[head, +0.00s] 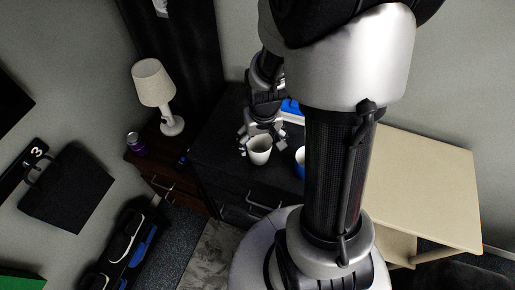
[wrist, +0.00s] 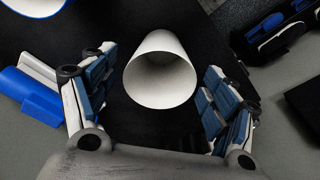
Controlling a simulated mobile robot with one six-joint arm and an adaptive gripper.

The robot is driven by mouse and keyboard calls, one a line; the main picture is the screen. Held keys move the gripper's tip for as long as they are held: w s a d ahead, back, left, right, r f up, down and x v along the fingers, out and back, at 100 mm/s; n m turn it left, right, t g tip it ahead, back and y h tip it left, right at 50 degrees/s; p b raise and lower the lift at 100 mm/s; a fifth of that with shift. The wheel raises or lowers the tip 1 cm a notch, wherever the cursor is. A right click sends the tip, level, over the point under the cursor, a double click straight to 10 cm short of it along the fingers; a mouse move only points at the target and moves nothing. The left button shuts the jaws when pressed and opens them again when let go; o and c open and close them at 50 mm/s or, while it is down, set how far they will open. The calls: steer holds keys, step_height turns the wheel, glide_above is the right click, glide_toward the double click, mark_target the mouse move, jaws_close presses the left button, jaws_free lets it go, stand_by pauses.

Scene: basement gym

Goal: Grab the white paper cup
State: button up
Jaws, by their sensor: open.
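The white paper cup (head: 259,150) stands on the black cabinet top (head: 217,150) in the head view. In the wrist view the white cup (wrist: 160,75) lies between the two fingers, its open rim toward the camera. My gripper (head: 259,135) is open around the cup. In the wrist view my gripper (wrist: 155,105) has one finger on each side, with a visible gap between each finger and the cup.
A blue cup (head: 300,160) stands right of the white cup, partly hidden by my arm. A blue-and-white object (head: 291,108) lies behind. A white lamp (head: 154,84) and a purple can (head: 134,142) stand on the brown cabinet at left. A pale wooden table (head: 425,185) is at right.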

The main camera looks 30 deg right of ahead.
mark_target(259, 148)
steer(key=f+b, duration=0.1)
steer(key=f, duration=0.1)
steer(key=w+f+b, duration=0.1)
steer(key=f, duration=0.2)
steer(key=shift+w+d+f, duration=0.1)
steer(key=c, duration=0.8)
